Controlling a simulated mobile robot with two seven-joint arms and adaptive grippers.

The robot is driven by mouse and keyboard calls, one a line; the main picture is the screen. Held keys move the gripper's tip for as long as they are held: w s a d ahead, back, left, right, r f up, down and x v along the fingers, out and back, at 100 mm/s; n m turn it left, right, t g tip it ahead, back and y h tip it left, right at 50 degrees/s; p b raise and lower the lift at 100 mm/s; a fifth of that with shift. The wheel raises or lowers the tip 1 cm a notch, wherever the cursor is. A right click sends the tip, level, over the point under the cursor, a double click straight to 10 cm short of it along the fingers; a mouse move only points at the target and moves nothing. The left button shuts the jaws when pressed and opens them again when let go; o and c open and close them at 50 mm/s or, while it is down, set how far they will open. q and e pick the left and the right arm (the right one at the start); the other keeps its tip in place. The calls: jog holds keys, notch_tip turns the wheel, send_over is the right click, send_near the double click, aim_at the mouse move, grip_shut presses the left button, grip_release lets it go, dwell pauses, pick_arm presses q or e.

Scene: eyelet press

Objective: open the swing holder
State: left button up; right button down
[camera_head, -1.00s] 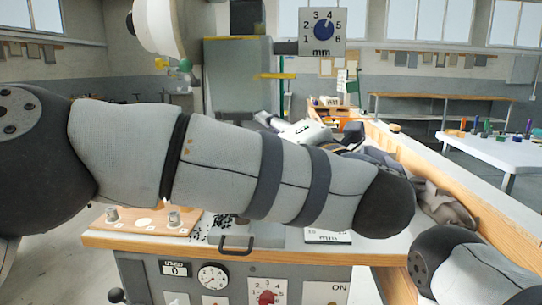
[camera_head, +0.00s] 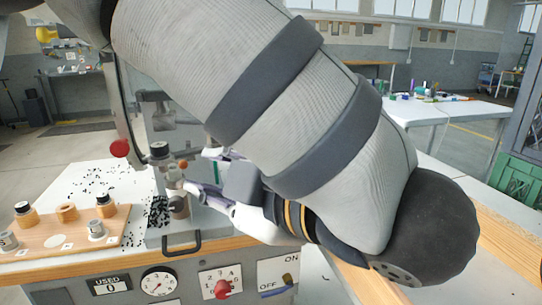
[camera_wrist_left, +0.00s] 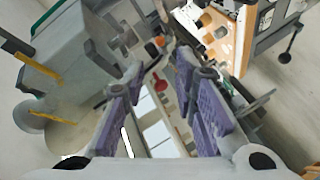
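Contact cannot be made out. In the left wrist view my left gripper (camera_wrist_left: 158,64) has its fingers apart, with nothing clearly held. My right gripper is out of view.
A red ball knob (camera_head: 119,148) sits left of the press. A wooden tray (camera_head: 75,235) with several small cylinders lies at the left. Black bits are scattered on the bench. A black handle (camera_head: 181,243) and a control panel (camera_head: 190,282) are in front. My arm covers the right side.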

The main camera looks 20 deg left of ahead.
aim_at(180, 164)
pick_arm(q)
jog(key=x, duration=1)
jog(key=shift+f, duration=0.15)
grip_shut()
